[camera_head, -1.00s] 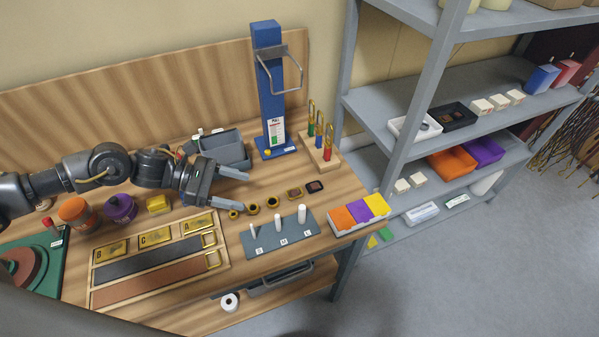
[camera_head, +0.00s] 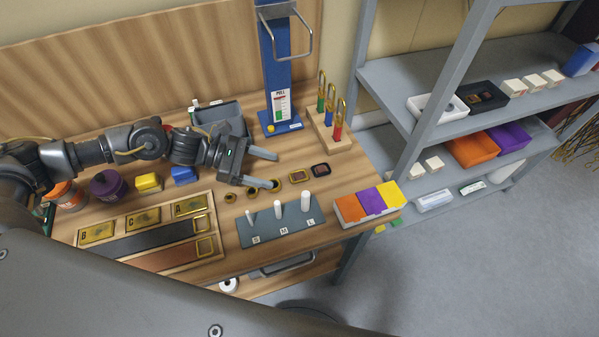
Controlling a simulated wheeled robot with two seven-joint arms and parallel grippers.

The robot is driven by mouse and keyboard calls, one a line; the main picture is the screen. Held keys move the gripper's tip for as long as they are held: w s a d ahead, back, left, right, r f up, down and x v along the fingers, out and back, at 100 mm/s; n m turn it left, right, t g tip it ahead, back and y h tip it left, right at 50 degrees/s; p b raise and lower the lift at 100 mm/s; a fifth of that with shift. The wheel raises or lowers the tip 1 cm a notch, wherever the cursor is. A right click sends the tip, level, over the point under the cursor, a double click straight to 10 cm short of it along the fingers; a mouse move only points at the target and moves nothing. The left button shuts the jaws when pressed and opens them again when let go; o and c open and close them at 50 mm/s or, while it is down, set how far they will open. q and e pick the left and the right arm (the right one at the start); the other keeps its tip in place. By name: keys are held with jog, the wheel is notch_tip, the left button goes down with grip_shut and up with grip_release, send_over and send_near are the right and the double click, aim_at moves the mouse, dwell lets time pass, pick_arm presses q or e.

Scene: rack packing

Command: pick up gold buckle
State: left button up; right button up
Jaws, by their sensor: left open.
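The near finger partly covers one of the gold rings (camera_head: 252,188). The gripper's height above the bench is hard to tell. My right gripper is not in view.
A grey board with white pegs (camera_head: 283,232) stands in front of the buckles. Behind are a blue pull stand (camera_head: 278,75) and a wooden block with padlocks (camera_head: 329,133). A tray of orange, purple and yellow compartments (camera_head: 366,217) sits right. A shelf rack (camera_head: 395,75) stands beyond.

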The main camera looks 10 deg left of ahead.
aim_at(296, 176)
pick_arm(q)
jog(key=shift+w+d+f, duration=0.25)
jog(key=shift+d+f, duration=0.05)
jog(key=shift+d, duration=0.3)
jog(key=shift+d+p, duration=0.25)
jog(key=shift+p, duration=0.15)
jog(key=p+x, duration=0.2)
jog(key=x, duration=0.2)
jog(key=shift+w+d+p, duration=0.1)
jog(key=shift+d+p, duration=0.05)
jog(key=shift+p, duration=0.25)
jog(key=shift+d+f, duration=0.15)
jog(key=shift+f, duration=0.05)
jog(key=c, duration=1.2)
jog(key=shift+c, duration=0.2)
